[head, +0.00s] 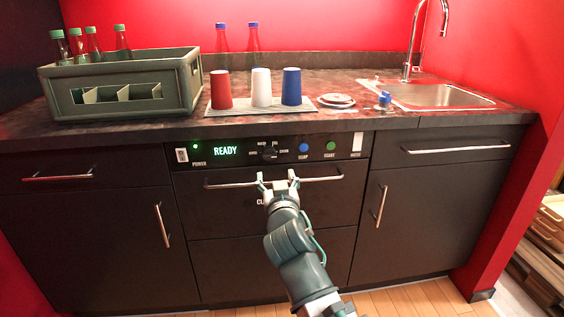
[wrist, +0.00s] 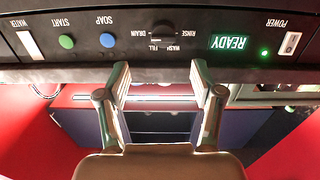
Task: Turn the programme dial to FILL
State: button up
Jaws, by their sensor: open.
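The programme dial (head: 270,151) is a small dark knob on the black control panel, right of the green READY display (head: 225,151). The dial (wrist: 163,33) shows upside down in the wrist view, ringed by the labels DRAIN, FILL, WASH and RINSE. I cannot tell which label it points at. My gripper (head: 273,181) is just below the dial in the head view, in front of the bar handle. In the wrist view my gripper (wrist: 160,75) has its two fingers wide apart with nothing between them, and the dial lies beyond the tips, apart from them.
A blue SOAP button (head: 304,147), a green START button (head: 331,146) and a white WATER switch (head: 356,142) sit right of the dial. The white POWER switch (head: 182,155) is at the left. The bar handle (head: 230,184) runs below the panel. Cups stand on the counter above.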

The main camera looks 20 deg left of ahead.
aim_at(270, 158)
jog(key=p+x, duration=0.2)
jog(key=x, duration=0.3)
jog(key=p+x, duration=0.3)
jog(key=x, duration=0.3)
jog(key=shift+s+a+r, duration=0.15)
jog(key=shift+a+r, duration=0.05)
jog(key=c, duration=1.2)
jog(key=shift+o, duration=0.2)
